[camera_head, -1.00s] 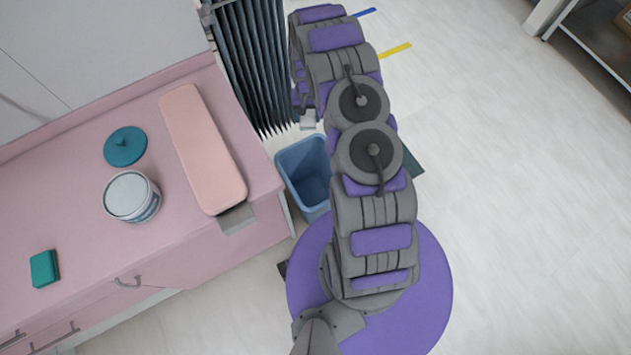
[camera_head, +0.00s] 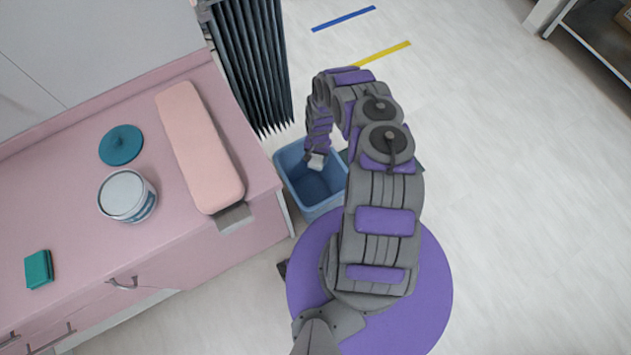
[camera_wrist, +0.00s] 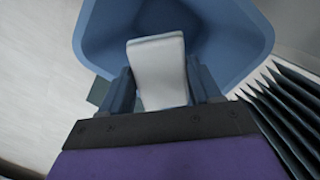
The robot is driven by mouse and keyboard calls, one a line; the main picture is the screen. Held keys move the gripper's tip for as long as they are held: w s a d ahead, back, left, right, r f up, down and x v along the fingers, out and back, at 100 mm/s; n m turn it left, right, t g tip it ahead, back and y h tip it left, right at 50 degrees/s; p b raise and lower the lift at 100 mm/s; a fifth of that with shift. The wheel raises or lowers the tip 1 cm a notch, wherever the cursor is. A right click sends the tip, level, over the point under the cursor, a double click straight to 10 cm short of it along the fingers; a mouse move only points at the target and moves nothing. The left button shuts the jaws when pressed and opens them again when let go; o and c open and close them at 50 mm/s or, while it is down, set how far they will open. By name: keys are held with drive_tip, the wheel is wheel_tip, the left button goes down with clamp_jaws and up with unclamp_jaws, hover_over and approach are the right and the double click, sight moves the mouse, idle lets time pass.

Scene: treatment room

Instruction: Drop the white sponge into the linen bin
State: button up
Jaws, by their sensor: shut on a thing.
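The white sponge (camera_wrist: 158,72) is held between the two fingers of my gripper (camera_wrist: 160,85) in the wrist view. The blue linen bin (camera_wrist: 232,40) lies right behind the sponge in that view, its open mouth facing the camera. In the head view the bin (camera_head: 330,197) stands on the floor beside the pink counter. My gripper (camera_head: 317,161) hangs over the bin's opening, near its back rim, pointing down. The small white sponge can barely be told from the gripper tip in the head view.
The pink counter (camera_head: 70,205) at left bears a pink pad (camera_head: 200,150), a teal lid (camera_head: 121,145), a white tub (camera_head: 126,196) and a teal block (camera_head: 39,269). Open floor (camera_head: 520,200) lies to the right.

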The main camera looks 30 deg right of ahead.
drive_tip(key=shift+f+b, duration=1.65)
drive_tip(key=shift+f, duration=0.75)
drive_tip(key=o, duration=1.3)
drive_tip(key=shift+r, duration=0.15)
drive_tip(key=r+p, duration=0.1)
drive_tip(key=r, duration=0.4)
drive_tip(key=w+d+r+p, duration=0.1)
drive_tip(key=r+p, duration=0.1)
drive_tip(key=r, duration=0.4)
drive_tip(key=r+p, duration=0.2)
drive_tip(key=r, duration=0.4)
drive_tip(key=shift+w+d, duration=0.3)
drive_tip(key=shift+w, duration=0.1)
